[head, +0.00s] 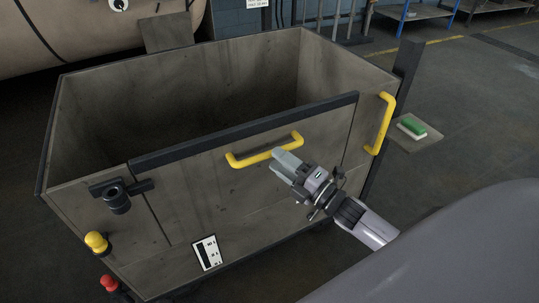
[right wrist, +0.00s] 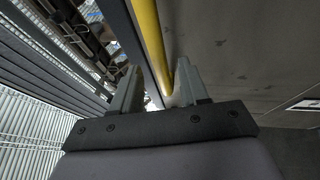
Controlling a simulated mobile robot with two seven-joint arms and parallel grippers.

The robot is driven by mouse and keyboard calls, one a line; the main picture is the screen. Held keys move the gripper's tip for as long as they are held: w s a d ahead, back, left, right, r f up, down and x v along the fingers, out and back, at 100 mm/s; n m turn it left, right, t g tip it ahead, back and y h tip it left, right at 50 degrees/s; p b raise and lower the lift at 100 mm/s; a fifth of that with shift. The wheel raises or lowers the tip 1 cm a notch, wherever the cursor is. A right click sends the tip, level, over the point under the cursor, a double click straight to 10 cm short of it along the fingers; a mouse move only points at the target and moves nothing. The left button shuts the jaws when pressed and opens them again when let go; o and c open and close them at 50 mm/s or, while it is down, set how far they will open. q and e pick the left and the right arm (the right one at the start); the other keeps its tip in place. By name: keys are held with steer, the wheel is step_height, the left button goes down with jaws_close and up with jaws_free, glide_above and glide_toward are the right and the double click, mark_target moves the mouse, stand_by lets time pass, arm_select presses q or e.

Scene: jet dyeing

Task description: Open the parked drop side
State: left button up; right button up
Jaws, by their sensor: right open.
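The drop side (head: 200,190) is the front panel of a grey-brown open-topped truck (head: 75,190). It stands upright, with a black rail (head: 215,138) along its top edge. A yellow handle (head: 245,160) is fixed near the rail and also shows in the right wrist view (right wrist: 150,35). My right gripper (head: 283,163) is at the right part of this handle. In the right wrist view its open fingers (right wrist: 157,88) lie either side of the yellow bar; contact cannot be told. A dark latch (head: 117,200) sits at the panel's left end. My left gripper is out of view.
A second yellow handle (head: 385,120) is on the truck's right end, beside a dark post (head: 405,65). A yellow knob (head: 96,242) and a red one (head: 108,283) stick out at lower left. A green-topped brush (head: 412,127) lies at right. Floor in front is partly clear.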

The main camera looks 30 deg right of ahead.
steer(key=shift+x, duration=1.9)
jaws_close()
